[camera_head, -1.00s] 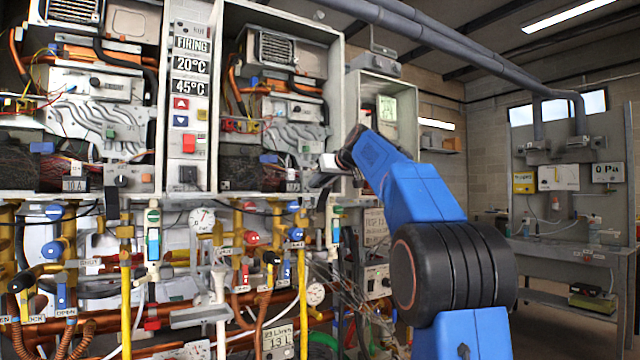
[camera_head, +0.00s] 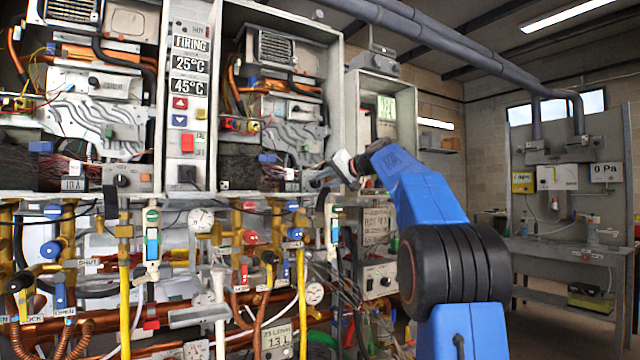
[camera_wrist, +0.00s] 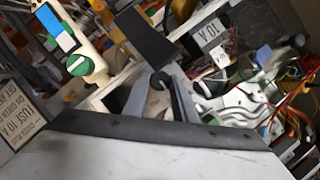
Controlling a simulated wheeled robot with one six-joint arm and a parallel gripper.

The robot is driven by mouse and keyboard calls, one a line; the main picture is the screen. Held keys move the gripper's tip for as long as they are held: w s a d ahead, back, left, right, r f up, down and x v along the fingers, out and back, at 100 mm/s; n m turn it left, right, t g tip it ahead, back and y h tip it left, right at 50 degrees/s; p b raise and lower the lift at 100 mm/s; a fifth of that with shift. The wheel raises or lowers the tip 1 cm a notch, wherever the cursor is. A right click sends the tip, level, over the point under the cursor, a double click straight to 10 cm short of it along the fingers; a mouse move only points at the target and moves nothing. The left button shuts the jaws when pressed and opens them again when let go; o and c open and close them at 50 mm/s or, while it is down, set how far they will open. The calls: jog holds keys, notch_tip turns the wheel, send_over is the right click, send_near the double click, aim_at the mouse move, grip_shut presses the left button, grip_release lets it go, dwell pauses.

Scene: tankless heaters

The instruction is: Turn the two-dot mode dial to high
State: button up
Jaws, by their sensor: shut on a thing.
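My gripper (camera_head: 314,180) is at the lower right corner of the right-hand open heater. In the wrist view my gripper (camera_wrist: 162,88) has its grey fingers closed around a small black dial knob (camera_wrist: 159,78) on a pale panel. I take this knob for the mode dial, but its dots and setting marks cannot be made out. In the head view my gripper and wrist cover most of it. A similar black dial (camera_head: 121,181) sits on the left heater's panel and is clear of my gripper.
A display column (camera_head: 189,64) between the heaters reads FIRING, 25°C and 45°C. A valve with a green knob (camera_wrist: 81,65), yellow pipes (camera_head: 301,300) and cables crowd the area below.

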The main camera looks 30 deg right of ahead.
jog(key=m+y, duration=0.1)
jog(key=m, duration=0.2)
jog(key=shift+d+f+t+y, duration=0.15)
jog(key=shift+f+t+y, duration=0.05)
jog(key=shift+t+y, duration=0.2)
jog(key=shift+f+m+t+y, duration=0.1)
jog(key=shift+m+t+y, duration=0.2)
jog(key=shift+m, duration=0.7)
jog(key=shift+f+m+t+y, duration=0.15)
jog(key=shift+m+t, duration=0.25)
jog(key=shift+m, duration=0.6)
jog(key=shift+r, duration=0.1)
jog(key=o, duration=1)
jog(key=shift+o, duration=0.2)
